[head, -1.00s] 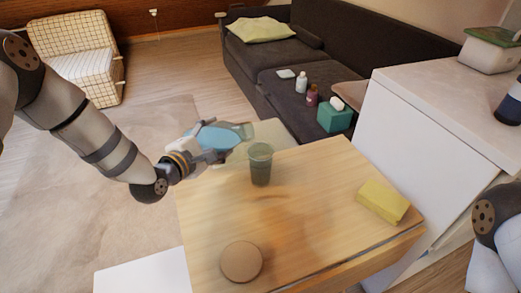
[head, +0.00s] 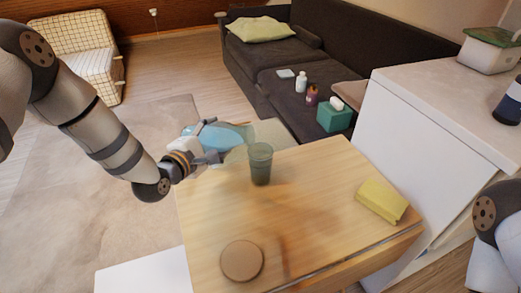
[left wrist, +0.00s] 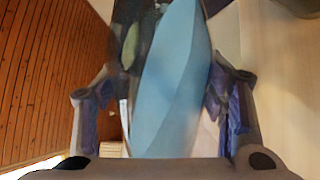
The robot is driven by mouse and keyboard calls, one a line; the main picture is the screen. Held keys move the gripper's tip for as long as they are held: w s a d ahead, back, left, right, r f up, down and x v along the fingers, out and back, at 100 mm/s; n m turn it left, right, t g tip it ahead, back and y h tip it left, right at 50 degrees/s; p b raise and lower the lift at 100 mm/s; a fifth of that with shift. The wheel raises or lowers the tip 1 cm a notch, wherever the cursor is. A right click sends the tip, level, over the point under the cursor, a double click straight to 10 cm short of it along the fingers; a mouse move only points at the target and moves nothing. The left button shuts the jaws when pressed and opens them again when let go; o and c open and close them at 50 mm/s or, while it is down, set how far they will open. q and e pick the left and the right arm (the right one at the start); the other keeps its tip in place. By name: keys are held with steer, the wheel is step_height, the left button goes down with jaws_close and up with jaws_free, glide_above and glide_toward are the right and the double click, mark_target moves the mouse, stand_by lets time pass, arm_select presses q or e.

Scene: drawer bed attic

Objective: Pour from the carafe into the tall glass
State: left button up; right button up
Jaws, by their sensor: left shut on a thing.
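The carafe (head: 226,136) is see-through with blue liquid in it. It is tilted almost onto its side, its mouth end toward the right, close to the tall glass. My left gripper (head: 207,152) is shut on the carafe; in the left wrist view the blue carafe (left wrist: 172,85) lies between the two fingers (left wrist: 168,100). The tall glass (head: 260,164) is greyish and see-through and stands upright on the wooden table (head: 310,215), just right of the carafe's mouth. I cannot tell whether any liquid is in the glass. My right gripper is out of view; only part of that arm shows at the right edge.
A white cabinet (head: 425,140) stands close on the right. A dark sofa (head: 290,75) is behind. The table's middle is clear.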

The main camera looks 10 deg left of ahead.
arm_select(q)
steer(key=shift+d+r+m+y+p, duration=0.3)
steer(key=shift+d+r+m+p, duration=0.1)
steer(key=shift+r+m+p, duration=0.3)
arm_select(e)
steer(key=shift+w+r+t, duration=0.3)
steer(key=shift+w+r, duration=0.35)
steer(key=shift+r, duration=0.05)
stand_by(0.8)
arm_select(q)
steer(key=shift+r+m, duration=0.5)
steer(key=shift+r, duration=0.15)
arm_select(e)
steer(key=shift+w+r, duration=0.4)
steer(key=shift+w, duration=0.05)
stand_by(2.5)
